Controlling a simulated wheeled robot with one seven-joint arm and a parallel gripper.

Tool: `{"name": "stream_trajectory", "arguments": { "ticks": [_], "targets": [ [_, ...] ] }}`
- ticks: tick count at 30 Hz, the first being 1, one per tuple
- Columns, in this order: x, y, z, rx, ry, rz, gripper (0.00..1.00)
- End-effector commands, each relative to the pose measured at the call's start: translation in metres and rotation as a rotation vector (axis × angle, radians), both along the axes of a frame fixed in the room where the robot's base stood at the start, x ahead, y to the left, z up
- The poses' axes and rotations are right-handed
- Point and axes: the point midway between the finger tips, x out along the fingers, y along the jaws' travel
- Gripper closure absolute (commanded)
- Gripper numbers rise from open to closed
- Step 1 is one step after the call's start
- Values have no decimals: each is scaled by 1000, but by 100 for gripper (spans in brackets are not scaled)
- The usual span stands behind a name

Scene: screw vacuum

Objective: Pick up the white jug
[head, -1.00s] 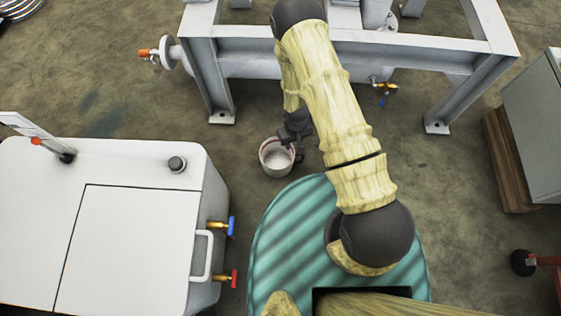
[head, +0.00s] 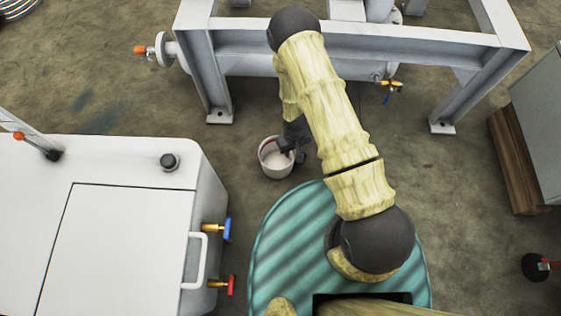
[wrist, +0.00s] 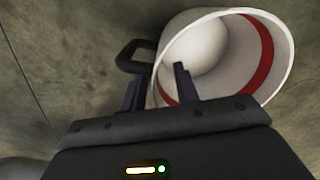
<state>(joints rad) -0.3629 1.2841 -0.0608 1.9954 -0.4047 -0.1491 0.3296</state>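The white jug (head: 275,171) stands on the floor just beyond the front of my striped green base. In the wrist view the jug (wrist: 208,50) is a white open-topped vessel with a red band inside, and its mouth faces the camera. A dark loop (wrist: 128,56), which looks like its handle, sticks out on its left. My gripper (wrist: 156,80) is open, its two dark fingers apart at the jug's left rim. The right finger overlaps the mouth and the left finger is outside it, below the loop. I cannot tell whether either touches. The gripper (head: 291,146) partly covers the jug in the head view.
A grey steel frame (head: 415,45) with feet on the floor stands behind the jug. A white cabinet (head: 115,240) with blue-handled and red-handled valves is at the left. A grey box on a wooden base (head: 515,160) is at the right. Bare floor (head: 400,165) lies between.

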Motion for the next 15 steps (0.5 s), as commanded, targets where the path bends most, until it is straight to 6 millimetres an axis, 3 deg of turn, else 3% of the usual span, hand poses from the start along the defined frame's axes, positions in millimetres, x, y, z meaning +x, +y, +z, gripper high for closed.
{"name": "stream_trajectory", "arguments": {
  "ticks": [1, 4, 15],
  "targets": [
    [0, 0, -12, 0, 1, 1, 69],
    [0, 0, -18, 0, -1, 0, 69],
    [0, 0, -18, 0, 0, -1, 69]
  ]
}}
